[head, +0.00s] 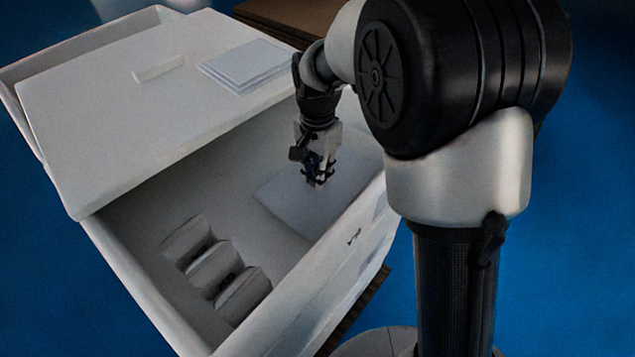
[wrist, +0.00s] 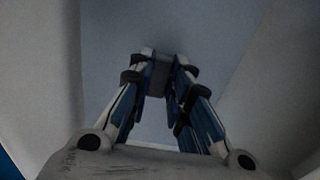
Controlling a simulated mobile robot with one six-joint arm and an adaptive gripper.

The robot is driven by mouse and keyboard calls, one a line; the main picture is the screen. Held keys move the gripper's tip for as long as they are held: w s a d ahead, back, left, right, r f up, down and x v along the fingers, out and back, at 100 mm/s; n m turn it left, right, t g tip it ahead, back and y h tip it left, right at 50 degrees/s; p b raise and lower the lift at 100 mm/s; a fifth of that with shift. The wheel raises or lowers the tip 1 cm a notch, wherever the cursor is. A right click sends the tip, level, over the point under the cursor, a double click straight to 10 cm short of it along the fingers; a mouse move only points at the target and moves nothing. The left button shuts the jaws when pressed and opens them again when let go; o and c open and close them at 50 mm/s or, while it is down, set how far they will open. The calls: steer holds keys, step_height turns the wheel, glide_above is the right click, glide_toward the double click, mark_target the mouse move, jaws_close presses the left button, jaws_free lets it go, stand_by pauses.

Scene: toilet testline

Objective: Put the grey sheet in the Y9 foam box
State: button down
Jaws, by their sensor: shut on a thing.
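The grey sheet (head: 285,203) is inside the right part of the open Y9 foam box (head: 318,270), near its front wall. My gripper (head: 319,181) reaches down into the box over the sheet. In the wrist view, my gripper (wrist: 159,75) is shut on a small grey raised piece at the sheet, and the sheet's flat face (wrist: 215,35) spreads behind the fingers. I cannot tell whether the sheet touches the box floor. A small dark mark shows on the box's front wall, too small to read.
A large white lid or panel (head: 110,120) covers the box's far left part. A small stack of pale sheets (head: 243,65) and a small white bar (head: 158,68) lie on it. Several white foam blocks (head: 213,268) sit inside the box at the front left. Bare floor lies between.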

steer(key=shift+f+b, duration=0.3)
steer(key=shift+f, duration=1.3)
steer(key=shift+f, duration=0.15)
steer(key=c, duration=1.5)
jaws_free()
step_height(320, 180, up, 12)
steer(key=p, duration=0.3)
steer(key=shift+r+p, duration=0.2)
steer(key=shift+p, duration=0.1)
